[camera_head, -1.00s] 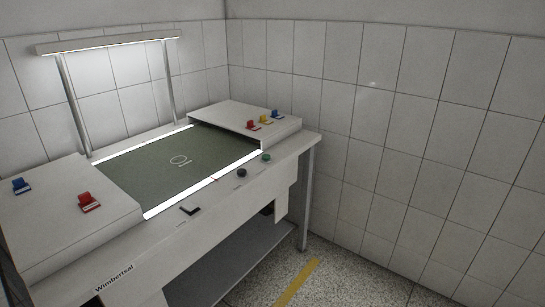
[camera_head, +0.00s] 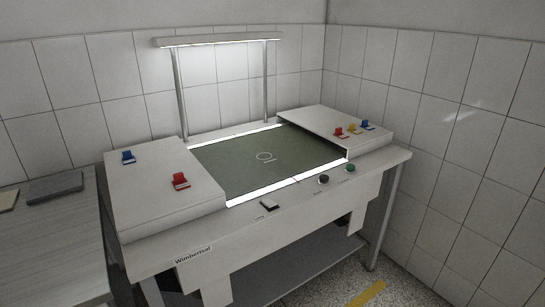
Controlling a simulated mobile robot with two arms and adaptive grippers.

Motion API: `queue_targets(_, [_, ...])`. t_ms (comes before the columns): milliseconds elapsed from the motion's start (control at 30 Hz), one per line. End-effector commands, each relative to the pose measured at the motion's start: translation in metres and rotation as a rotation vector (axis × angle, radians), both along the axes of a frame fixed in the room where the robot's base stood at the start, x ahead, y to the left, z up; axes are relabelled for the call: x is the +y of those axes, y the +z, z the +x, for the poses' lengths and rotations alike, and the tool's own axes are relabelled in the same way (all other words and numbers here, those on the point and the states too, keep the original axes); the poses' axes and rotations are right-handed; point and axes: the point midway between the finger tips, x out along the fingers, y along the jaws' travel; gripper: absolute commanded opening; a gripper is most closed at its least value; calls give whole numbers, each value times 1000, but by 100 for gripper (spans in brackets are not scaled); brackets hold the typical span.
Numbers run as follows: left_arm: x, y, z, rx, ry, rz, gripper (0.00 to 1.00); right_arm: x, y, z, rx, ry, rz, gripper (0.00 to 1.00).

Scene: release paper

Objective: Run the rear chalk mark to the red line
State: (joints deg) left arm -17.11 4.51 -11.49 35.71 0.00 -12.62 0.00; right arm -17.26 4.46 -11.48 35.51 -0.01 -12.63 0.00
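A white bench labelled "Wimbertsal" has a dark green flat surface (camera_head: 225,160) set between two raised white covers. One white ring-shaped mark (camera_head: 265,157) lies near the middle of the green surface, with small unreadable marking beside it. Neither of my grippers is in view.
The left cover (camera_head: 160,205) carries a blue clip (camera_head: 128,157) and a red clip (camera_head: 180,181). The right cover (camera_head: 315,120) carries red, yellow and blue clips. A lamp (camera_head: 220,41) stands behind. A side table (camera_head: 60,245) at left holds a grey block (camera_head: 55,187).

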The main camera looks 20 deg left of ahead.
Motion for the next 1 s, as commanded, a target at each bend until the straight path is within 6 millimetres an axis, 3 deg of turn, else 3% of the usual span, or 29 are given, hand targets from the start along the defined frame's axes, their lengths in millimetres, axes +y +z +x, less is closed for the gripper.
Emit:
queue_targets(267, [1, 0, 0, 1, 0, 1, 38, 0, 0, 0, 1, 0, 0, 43])
queue_targets(600, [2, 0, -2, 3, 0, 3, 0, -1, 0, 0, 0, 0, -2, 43])
queue_targets(1000, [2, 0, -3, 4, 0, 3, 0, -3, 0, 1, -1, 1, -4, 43])
